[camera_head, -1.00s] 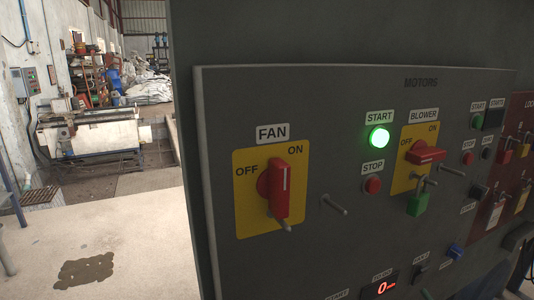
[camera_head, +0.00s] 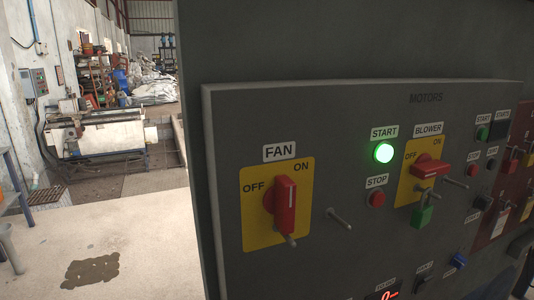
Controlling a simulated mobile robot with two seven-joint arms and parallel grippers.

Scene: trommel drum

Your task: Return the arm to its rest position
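Neither of my grippers shows in the head view. A grey control panel (camera_head: 345,110) marked MOTORS fills the right side. The red FAN switch (camera_head: 285,205) stands upright on its yellow plate, between the OFF and ON labels. The green START lamp (camera_head: 383,153) is lit, with a red STOP button (camera_head: 377,199) below it. The red BLOWER switch (camera_head: 431,169) lies nearly level, and a green padlock (camera_head: 422,217) hangs below it. What my arms are doing cannot be seen.
Bare concrete floor (camera_head: 140,230) with a dark stain (camera_head: 91,271) lies to the left. A white machine (camera_head: 98,138) stands farther back, near the left wall. A small control box (camera_head: 33,82) hangs on that wall. Grey legs show at the left edge.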

